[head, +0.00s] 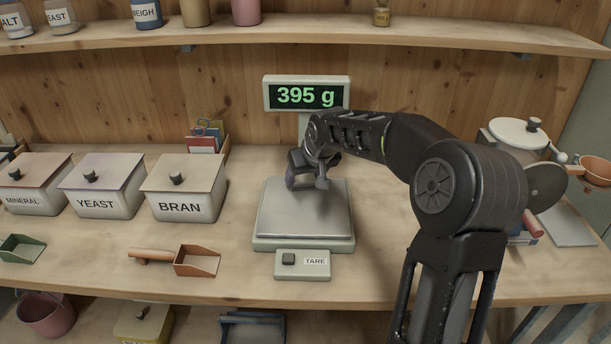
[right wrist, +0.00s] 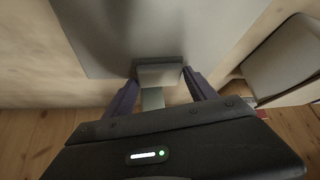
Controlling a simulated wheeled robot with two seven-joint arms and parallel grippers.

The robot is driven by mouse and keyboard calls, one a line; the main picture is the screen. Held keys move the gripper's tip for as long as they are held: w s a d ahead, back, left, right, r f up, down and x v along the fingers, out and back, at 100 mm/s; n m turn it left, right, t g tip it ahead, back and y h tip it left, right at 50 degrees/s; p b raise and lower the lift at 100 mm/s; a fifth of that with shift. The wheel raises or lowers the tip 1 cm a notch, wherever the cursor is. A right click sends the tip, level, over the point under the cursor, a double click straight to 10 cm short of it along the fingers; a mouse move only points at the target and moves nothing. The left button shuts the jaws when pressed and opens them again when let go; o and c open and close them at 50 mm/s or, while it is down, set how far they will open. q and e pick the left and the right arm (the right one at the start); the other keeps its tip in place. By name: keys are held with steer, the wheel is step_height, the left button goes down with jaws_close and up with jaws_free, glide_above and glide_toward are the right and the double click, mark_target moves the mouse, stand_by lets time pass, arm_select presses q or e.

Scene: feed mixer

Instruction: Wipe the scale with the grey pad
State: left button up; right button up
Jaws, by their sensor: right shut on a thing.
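The scale has a grey metal plate (head: 305,215) on a pale green base, and its display (head: 306,94) on a post behind reads 395 g. My right gripper (head: 307,182) is over the rear part of the plate, pointing down. In the right wrist view, my right gripper (right wrist: 160,73) is shut on the grey pad (right wrist: 160,74), with the scale plate (right wrist: 150,30) beyond it. The pad is hidden in the head view. Whether it touches the plate is not clear from the picture. My left gripper is not in view.
A TARE button box (head: 302,265) sits at the scale's front. Lidded bins, with BRAN (head: 184,187) nearest, stand left of the scale. An orange scoop (head: 196,261) lies front left. A machine with a white lid (head: 518,132) stands at right. A shelf (head: 300,35) runs above.

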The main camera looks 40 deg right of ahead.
steer(key=shift+w+d+r+p, duration=0.2)
steer(key=shift+r+p, duration=0.1)
steer(key=shift+r, duration=0.25)
steer(key=shift+w+d+r+p, duration=0.15)
steer(key=shift+r+p, duration=0.15)
steer(key=shift+r, duration=0.2)
steer(key=shift+s+a+r+p, duration=0.2)
steer(key=shift+r+p, duration=0.1)
steer(key=shift+r, duration=0.15)
steer(key=shift+s+a+r+p, duration=0.15)
steer(key=shift+r+p, duration=0.1)
steer(key=shift+r, duration=0.2)
steer(key=shift+w+d+r+p, duration=0.15)
steer(key=shift+w+r+p, duration=0.05)
steer(key=shift+r+p, duration=1.2)
steer(key=shift+r, duration=0.65)
